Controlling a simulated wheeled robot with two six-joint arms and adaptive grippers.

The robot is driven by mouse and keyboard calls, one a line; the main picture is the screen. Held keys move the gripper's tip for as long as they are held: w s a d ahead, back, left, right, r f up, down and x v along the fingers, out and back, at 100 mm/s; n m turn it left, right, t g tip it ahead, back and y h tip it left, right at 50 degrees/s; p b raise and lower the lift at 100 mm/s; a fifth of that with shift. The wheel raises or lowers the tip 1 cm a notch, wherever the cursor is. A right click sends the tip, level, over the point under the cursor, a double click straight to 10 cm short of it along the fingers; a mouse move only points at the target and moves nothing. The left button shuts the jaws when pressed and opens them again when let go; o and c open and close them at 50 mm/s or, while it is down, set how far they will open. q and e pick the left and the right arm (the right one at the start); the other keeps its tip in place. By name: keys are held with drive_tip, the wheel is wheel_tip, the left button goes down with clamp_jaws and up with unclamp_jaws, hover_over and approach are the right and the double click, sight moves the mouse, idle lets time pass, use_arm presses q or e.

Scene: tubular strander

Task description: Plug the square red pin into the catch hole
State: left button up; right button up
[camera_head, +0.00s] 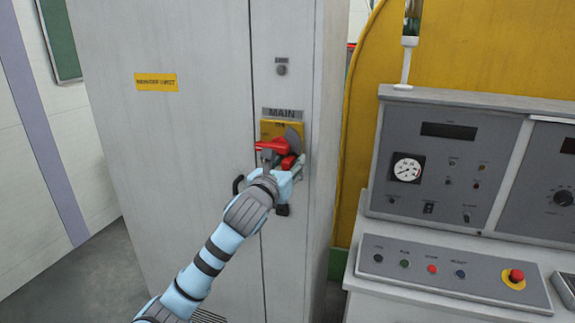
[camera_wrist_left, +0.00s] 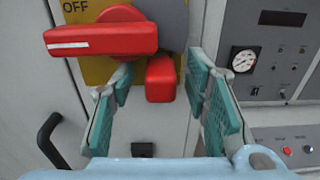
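The square red pin (camera_wrist_left: 160,80) shows as a red block with a square end in the left wrist view, just below the red switch handle (camera_wrist_left: 102,40). In the head view the pin (camera_head: 287,162) is partly covered by my left gripper (camera_head: 284,173). My left gripper is open, with its teal finger pads on either side of the pin and a visible gap to each pad. The switch sits on a yellow plate (camera_wrist_left: 90,70) marked OFF. A grey plate (camera_head: 294,136) stands out beside the handle. I cannot make out the catch hole. My right gripper is not in view.
The switch is on a tall grey cabinet (camera_head: 190,140) under a MAIN label (camera_head: 283,113). A black door handle (camera_wrist_left: 49,140) is at the lower left. A control console (camera_head: 450,165) with a gauge and buttons stands to the right.

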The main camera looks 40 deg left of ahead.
use_arm(q)
drive_tip(key=v, duration=1.2)
drive_tip(key=shift+a, duration=0.1)
idle(1.0)
